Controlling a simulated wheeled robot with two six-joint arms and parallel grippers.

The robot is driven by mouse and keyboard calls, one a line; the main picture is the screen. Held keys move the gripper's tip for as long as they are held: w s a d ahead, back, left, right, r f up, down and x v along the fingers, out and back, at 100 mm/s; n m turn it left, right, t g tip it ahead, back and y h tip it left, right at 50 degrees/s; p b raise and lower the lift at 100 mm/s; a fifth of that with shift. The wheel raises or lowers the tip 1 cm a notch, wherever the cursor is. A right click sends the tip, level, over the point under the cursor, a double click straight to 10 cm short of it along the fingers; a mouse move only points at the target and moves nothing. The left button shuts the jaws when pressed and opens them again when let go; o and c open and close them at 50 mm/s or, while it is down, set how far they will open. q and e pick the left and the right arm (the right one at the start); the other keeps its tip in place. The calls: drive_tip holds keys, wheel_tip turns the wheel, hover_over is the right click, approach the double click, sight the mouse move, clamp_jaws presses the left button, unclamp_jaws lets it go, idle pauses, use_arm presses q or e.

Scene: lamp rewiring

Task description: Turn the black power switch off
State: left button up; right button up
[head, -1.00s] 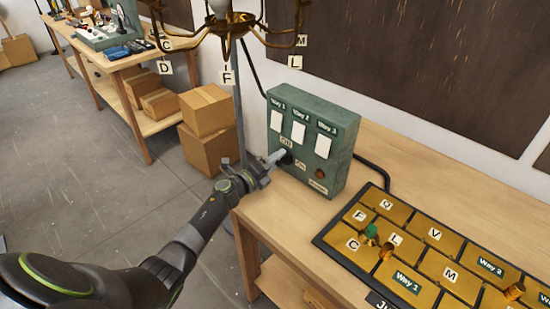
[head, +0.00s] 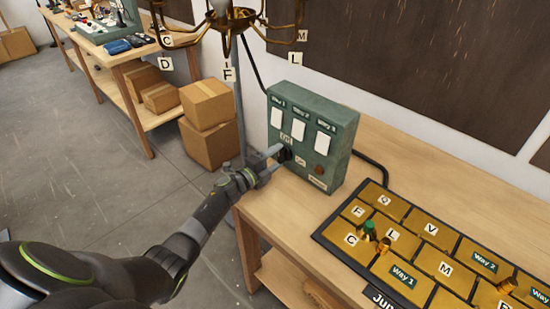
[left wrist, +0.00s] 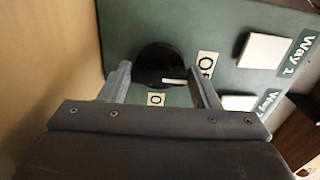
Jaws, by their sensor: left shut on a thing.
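The black power switch (head: 286,155) is a round knob low on the front of the green switch box (head: 340,150). It also shows in the left wrist view (left wrist: 152,62), with a white mark pointing right, toward a partly hidden label starting with "O" (left wrist: 207,64). Another small label (left wrist: 156,99) lies below the knob. In the head view the Off label (head: 286,139) is above the knob and the On label (head: 300,162) to its right. My left gripper (head: 277,158) is shut on the knob, one finger on each side. My right gripper is not in view.
The box stands on a wooden table (head: 262,215) against the wall. A brass-plated board (head: 412,232) with lettered tiles lies to its right. A brass lamp (head: 232,20) with hanging letter tags is above my left arm. Cardboard boxes (head: 208,142) stand on the floor behind.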

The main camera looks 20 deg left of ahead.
use_arm(q)
drive_tip(key=o, duration=1)
drive_tip(key=shift+s, duration=0.1)
drive_tip(key=b+v, duration=0.1)
drive_tip(key=v, duration=1.5)
drive_tip(key=shift+f, duration=0.1)
drive_tip(key=shift+s+a+b, duration=0.25)
drive_tip(key=shift+s+b, duration=0.1)
drive_tip(key=shift+s, duration=0.3)
